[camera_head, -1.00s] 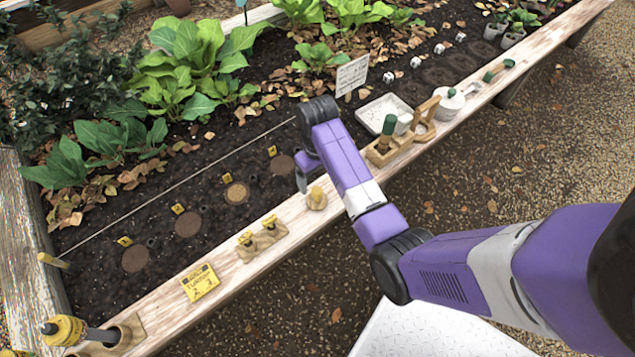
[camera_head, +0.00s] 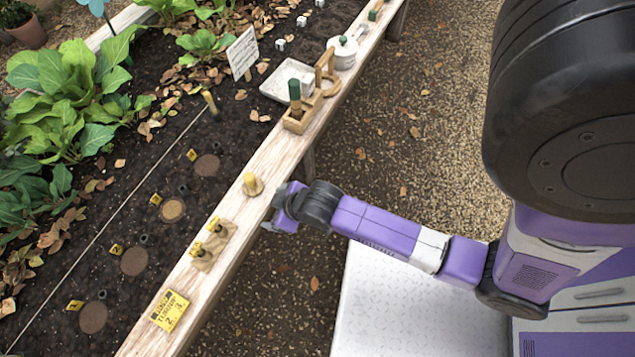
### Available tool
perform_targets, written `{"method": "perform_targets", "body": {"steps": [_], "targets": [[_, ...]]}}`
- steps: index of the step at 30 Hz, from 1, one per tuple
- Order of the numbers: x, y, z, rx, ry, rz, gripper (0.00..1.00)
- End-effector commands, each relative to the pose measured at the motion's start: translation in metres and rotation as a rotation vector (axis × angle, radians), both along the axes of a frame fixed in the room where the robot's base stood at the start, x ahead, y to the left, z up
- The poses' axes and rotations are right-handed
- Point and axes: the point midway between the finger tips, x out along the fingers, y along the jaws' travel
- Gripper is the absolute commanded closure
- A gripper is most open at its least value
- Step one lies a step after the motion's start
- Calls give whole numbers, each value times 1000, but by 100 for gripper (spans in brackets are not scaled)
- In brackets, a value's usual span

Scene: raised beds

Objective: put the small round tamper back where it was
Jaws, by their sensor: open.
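A small tamper (camera_head: 252,185) with a yellow knob handle and a pale round base stands upright on the bed's wooden rail. My gripper (camera_head: 271,208) is open and empty at the rail's outer edge, just right of the tamper and apart from it. Part of the gripper is hidden by its own wrist. Which item marks the tamper's earlier place cannot be told.
A white tray (camera_head: 287,80) lies on the soil.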

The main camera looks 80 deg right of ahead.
Motion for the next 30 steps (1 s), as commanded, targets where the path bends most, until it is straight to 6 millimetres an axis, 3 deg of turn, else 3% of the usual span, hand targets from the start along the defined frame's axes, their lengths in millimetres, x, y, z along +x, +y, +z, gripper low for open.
{"method": "perform_targets", "body": {"steps": [1, 5, 12, 18, 21, 25, 30], "targets": [[-17, 11, 8, -6, -41, 21, 18], [-45, 37, 43, -12, -176, 69, 18], [-93, 79, 136, 13, -427, 144, 18], [-123, 102, 220, 52, -609, 182, 18], [-131, 108, 249, 67, -667, 191, 18], [-135, 111, 268, 76, -708, 194, 18], [-136, 111, 272, 78, -715, 195, 18]]}}
